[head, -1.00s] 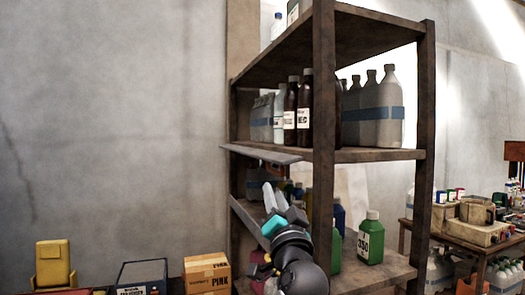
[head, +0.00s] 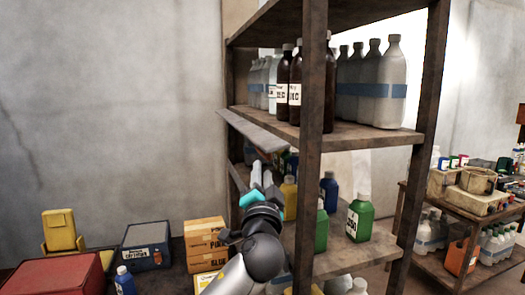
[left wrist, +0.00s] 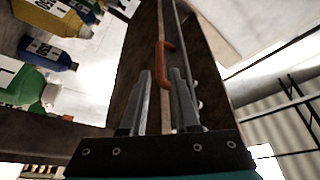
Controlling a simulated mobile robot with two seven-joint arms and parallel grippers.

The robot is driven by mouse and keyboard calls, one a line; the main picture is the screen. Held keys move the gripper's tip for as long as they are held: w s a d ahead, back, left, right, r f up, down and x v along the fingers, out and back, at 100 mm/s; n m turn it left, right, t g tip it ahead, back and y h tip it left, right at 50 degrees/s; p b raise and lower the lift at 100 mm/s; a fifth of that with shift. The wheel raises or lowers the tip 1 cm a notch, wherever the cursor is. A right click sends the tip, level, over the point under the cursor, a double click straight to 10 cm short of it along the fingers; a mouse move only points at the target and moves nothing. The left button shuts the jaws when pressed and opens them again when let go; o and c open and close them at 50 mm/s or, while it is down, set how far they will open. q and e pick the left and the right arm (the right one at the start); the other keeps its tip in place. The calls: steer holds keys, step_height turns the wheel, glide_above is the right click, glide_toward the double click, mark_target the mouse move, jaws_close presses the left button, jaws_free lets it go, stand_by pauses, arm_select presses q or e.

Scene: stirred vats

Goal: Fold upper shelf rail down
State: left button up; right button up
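The upper shelf rail (head: 255,132) is a long grey-brown board along the left side of the shelf unit, at the level of the shelf with the bottles. It juts out from the shelf. My left gripper (head: 268,172) is just below the rail, fingers pointing up. I cannot tell for sure that this board is the rail. My right gripper is not in view.
The wooden shelf post (head: 308,150) stands close to the right of my left arm. Brown bottles (head: 296,90) stand on the upper shelf; a green bottle (head: 359,218) stands lower. Cardboard boxes (head: 205,232) and a blue box (head: 145,246) sit below left.

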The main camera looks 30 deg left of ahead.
mark_target(263, 154)
arm_select(q)
steer(key=p+x, duration=0.1)
steer(key=x, duration=0.8)
jaws_close()
steer(key=shift+p, duration=0.3)
